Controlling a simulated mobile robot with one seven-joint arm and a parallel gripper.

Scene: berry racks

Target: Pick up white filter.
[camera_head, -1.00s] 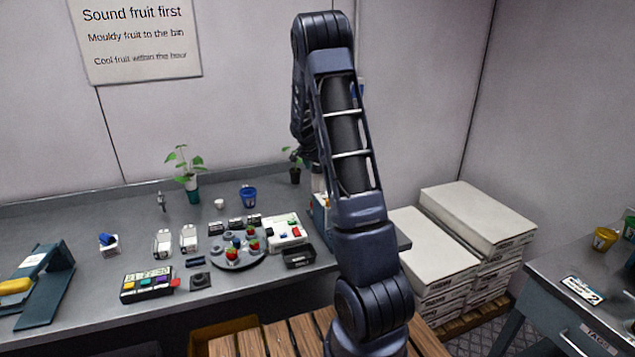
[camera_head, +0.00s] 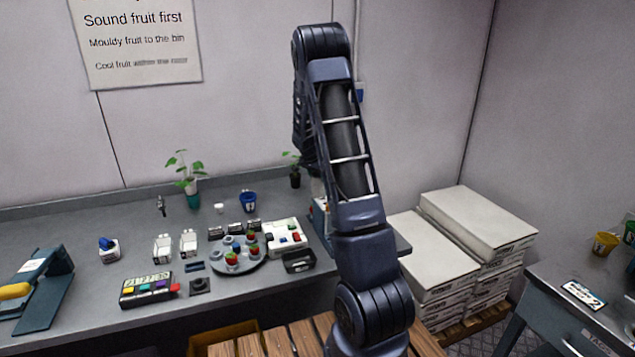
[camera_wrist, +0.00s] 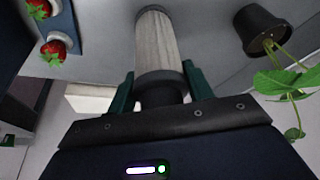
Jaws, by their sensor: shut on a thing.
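The white filter (camera_wrist: 156,48) is a pale, streaked cylinder with dark end bands, in the middle of the wrist view. My gripper (camera_wrist: 160,88) has its two green fingers on either side of the filter's lower, dark end and is shut on it. The filter points away from the gripper, up the picture. In the head view my gripper and the filter are hidden behind my own arm.
In the wrist view a black plant pot (camera_wrist: 260,28) is close on the right, with leaves reaching down. Strawberries (camera_wrist: 53,47) sit on a blue holder at upper left. In the head view a round grey tray (camera_head: 238,266) and a black tray (camera_head: 299,262) stand left of my arm.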

